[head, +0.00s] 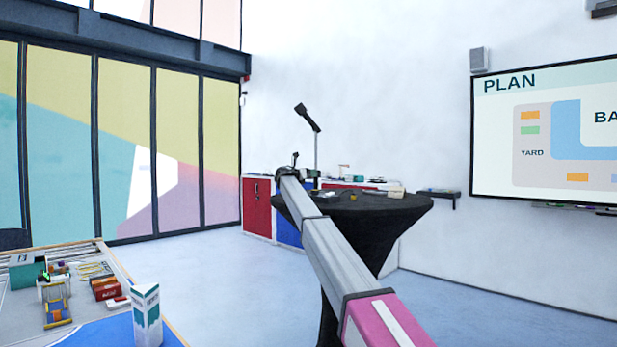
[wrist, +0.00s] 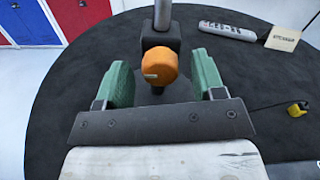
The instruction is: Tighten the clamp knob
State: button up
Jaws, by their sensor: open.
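The clamp knob (wrist: 160,66) is orange and round, with a pale mark on its face. It sits on a dark clamp at the foot of a grey post (wrist: 162,14) in the wrist view. My gripper (wrist: 160,82) is open, its two green fingers on either side of the knob, with a visible gap at each side. In the head view my arm reaches over the black round table, and the knob is too small or hidden to make out there.
The black table (wrist: 60,105) also holds a grey labelled bar (wrist: 228,30), a beige card (wrist: 283,38) and a yellow item (wrist: 297,108). Red and blue cabinets (head: 257,205) stand behind. A cluttered table (head: 85,325) is at the lower left. Floor between the tables is clear.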

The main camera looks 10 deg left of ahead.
jog(key=c, duration=0.9)
jog(key=shift+c, duration=0.2)
jog(key=shift+m, duration=0.3)
jog(key=m, duration=1.6)
jog(key=shift+m, duration=0.3)
